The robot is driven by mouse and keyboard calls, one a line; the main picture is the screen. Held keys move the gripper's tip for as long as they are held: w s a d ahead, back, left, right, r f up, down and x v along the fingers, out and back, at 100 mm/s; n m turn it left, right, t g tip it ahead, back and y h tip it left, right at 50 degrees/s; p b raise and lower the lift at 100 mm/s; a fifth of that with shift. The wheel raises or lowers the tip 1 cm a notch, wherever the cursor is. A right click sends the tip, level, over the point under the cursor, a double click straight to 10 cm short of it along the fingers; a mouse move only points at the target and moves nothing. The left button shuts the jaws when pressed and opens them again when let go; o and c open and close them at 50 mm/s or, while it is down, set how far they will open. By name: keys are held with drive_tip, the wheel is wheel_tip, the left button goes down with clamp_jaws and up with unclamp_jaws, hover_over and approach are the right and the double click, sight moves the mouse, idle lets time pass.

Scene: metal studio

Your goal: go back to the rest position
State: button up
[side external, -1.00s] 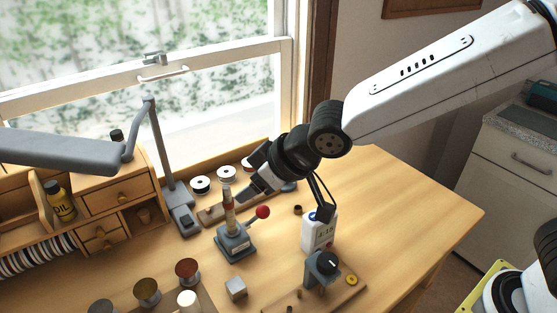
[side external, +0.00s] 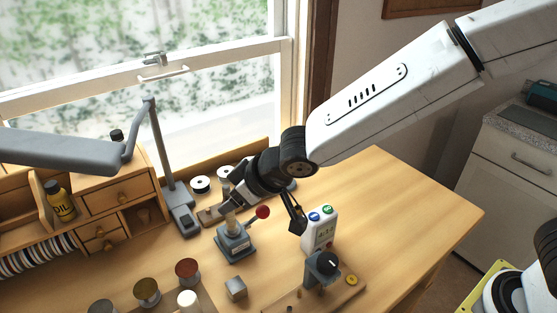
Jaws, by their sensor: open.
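My gripper (side external: 265,212) hangs over the middle of the bench, with its jaws apart and nothing seen between them. One dark finger is at the left, in front of the top of the post on a grey lever device (side external: 235,243) with a red ball knob (side external: 262,212). The other dark finger is at the right, beside the white box with blue and green buttons (side external: 320,232). I cannot tell whether either finger touches anything. My white arm reaches in from the upper right.
A grey block (side external: 236,288) and a grey stand with a black knob (side external: 322,268) are at the front. Small round pots (side external: 187,270) stand at the front left. A lamp (side external: 150,130) and drawers (side external: 120,193) are at the left. The right side of the wooden bench (side external: 400,205) is clear.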

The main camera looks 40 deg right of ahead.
drive_tip(key=shift+w+f, duration=0.1)
clamp_jaws()
idle(0.4)
drive_tip(key=shift+r, duration=1.15)
drive_tip(key=shift+r, duration=0.2)
drive_tip(key=shift+r, duration=0.95)
drive_tip(key=shift+r, duration=0.1)
drive_tip(key=shift+r, duration=1)
